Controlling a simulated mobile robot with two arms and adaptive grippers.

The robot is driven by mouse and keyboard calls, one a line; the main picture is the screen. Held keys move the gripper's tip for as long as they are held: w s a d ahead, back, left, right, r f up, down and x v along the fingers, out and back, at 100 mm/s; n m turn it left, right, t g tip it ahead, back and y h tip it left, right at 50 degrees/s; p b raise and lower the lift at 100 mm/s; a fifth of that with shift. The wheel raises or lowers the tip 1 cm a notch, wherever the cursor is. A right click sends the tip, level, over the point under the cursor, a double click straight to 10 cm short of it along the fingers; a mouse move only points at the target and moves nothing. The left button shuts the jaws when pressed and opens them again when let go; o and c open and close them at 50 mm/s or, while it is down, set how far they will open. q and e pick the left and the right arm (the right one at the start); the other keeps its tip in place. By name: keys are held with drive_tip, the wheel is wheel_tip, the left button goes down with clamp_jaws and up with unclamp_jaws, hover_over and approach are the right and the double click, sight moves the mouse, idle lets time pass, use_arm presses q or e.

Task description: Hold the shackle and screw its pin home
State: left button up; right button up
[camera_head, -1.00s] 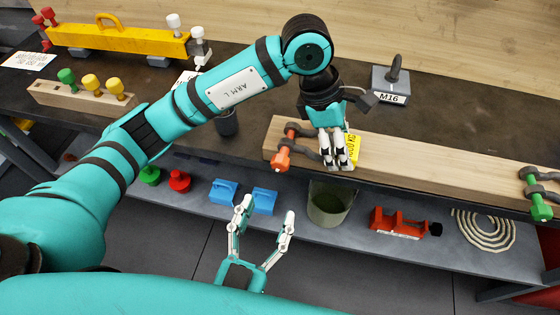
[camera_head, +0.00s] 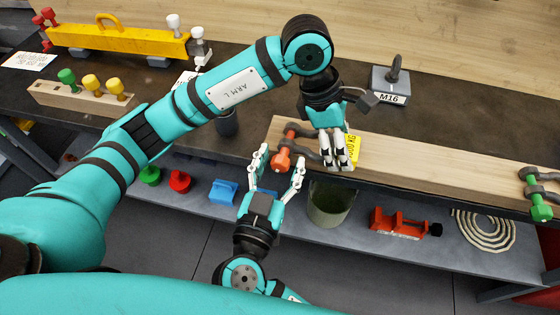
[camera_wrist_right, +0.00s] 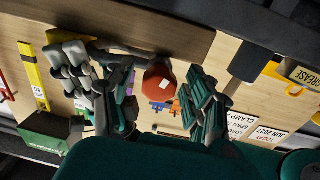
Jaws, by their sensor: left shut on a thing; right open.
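The grey shackle (camera_head: 309,153) sits at the left end of the wooden beam, with its orange pin head (camera_head: 281,163) facing me. My left gripper (camera_head: 337,164) is shut on the shackle's right side, beside a yellow tag (camera_head: 353,148). My right gripper (camera_head: 282,156) is open below the beam, a finger on each side of the pin head. In the right wrist view the pin head (camera_wrist_right: 159,82) lies between the open fingers, with a gap on both sides. The shackle's grey body (camera_wrist_right: 120,58) runs behind it. The pin's thread cannot be made out.
Another shackle with a green pin (camera_head: 540,205) hangs at the beam's right end. An M16 block (camera_head: 390,84) stands behind the beam (camera_head: 430,165). Below, the shelf holds a bucket (camera_head: 330,203), a red vise-like tool (camera_head: 400,222) and coiled rope (camera_head: 484,230).

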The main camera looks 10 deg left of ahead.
clamp_jaws()
drive_tip(key=m, duration=0.4)
drive_tip(key=shift+m, duration=0.3)
idle(0.3)
unclamp_jaws()
drive_tip(key=s, duration=1.2)
drive_tip(key=shift+a, duration=0.35)
